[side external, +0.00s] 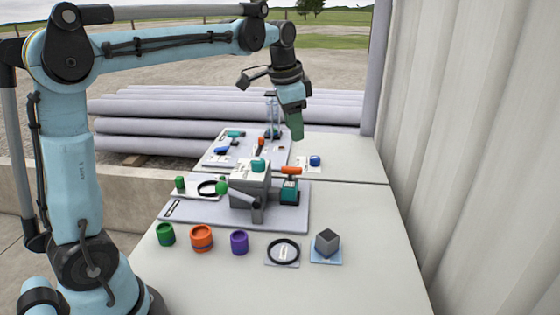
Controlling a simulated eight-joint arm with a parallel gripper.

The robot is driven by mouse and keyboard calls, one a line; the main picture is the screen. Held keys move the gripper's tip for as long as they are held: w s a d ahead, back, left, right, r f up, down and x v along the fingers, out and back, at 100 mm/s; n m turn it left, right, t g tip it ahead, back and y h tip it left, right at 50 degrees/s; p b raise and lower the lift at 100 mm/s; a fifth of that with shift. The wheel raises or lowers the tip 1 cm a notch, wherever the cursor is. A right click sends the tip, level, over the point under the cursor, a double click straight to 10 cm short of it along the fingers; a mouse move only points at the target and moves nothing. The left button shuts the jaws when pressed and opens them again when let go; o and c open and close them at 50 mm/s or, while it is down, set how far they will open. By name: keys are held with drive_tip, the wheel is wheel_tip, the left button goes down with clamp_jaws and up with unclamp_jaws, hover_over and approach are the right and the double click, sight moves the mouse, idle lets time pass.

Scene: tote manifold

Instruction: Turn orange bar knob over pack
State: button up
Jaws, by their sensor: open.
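An orange bar knob (291,170) sits crosswise on top of a teal valve body (289,190), at the right side of the grey block on the near grey plate. Another orange bar-shaped part (260,145) stands on the farther board. I cannot read any label that tells which one is meant by "over pack". My gripper (295,137) hangs from the arm above the back part of the table, with green fingers pointing down. It is open and appears empty, above and beyond the near orange knob, apart from it. The gap between its fingers is hard to see from here.
The grey block (244,200) carries a teal knob and a green-ended lever. Green (165,235), orange (202,238) and purple (239,242) cups, a black ring (283,251) and a dark cube (327,242) stand in front. A corrugated wall (480,150) bounds the right.

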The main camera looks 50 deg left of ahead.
sight(292, 167)
drive_tip(key=w+a+f+m+g, duration=0.35)
drive_tip(key=w+a, duration=0.25)
drive_tip(key=a, duration=0.2)
drive_tip(key=shift+t+h, duration=0.3)
drive_tip(key=shift+t, duration=0.05)
drive_tip(key=f, duration=1.2)
drive_tip(key=shift+w+d+f, duration=0.15)
drive_tip(key=shift+w+f, duration=0.05)
drive_tip(key=shift+f, duration=0.05)
drive_tip(key=shift+c, duration=0.2)
clamp_jaws()
